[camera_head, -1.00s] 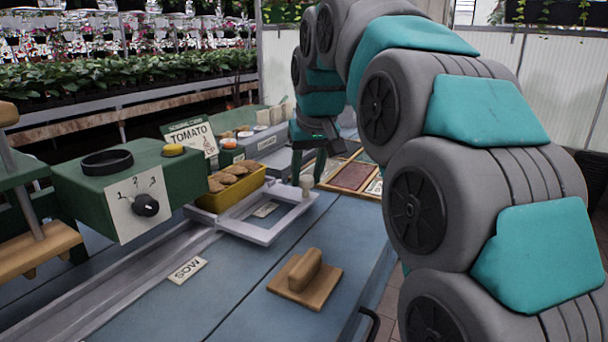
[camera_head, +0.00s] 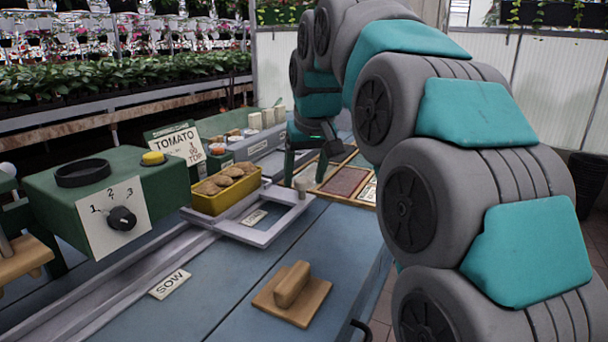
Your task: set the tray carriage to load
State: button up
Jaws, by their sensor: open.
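The tray carriage (camera_head: 262,236) is a pale grey open frame on the rail of the blue bench, with a small upright knob (camera_head: 301,186) at its far right corner. It stands beside the yellow box, beyond the SOW label (camera_head: 170,284). A white label (camera_head: 255,217) shows inside the frame; its text is too small to read. My gripper (camera_head: 305,180) is open, fingers pointing down, at the carriage's knob. One finger is left of the knob and one right of it in the picture; whether they touch it I cannot tell.
A green box with a numbered dial (camera_head: 122,218) stands at left. A yellow bin (camera_head: 232,196) of brown lumps sits behind the carriage. A wooden block with a handle (camera_head: 292,292) lies in front. A TOMATO card (camera_head: 177,142) and a wooden divided tray (camera_head: 345,180) stand beyond.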

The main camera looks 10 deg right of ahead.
jog(key=v, duration=0.7)
jog(key=shift+r, duration=0.4)
jog(key=shift+s, duration=0.25)
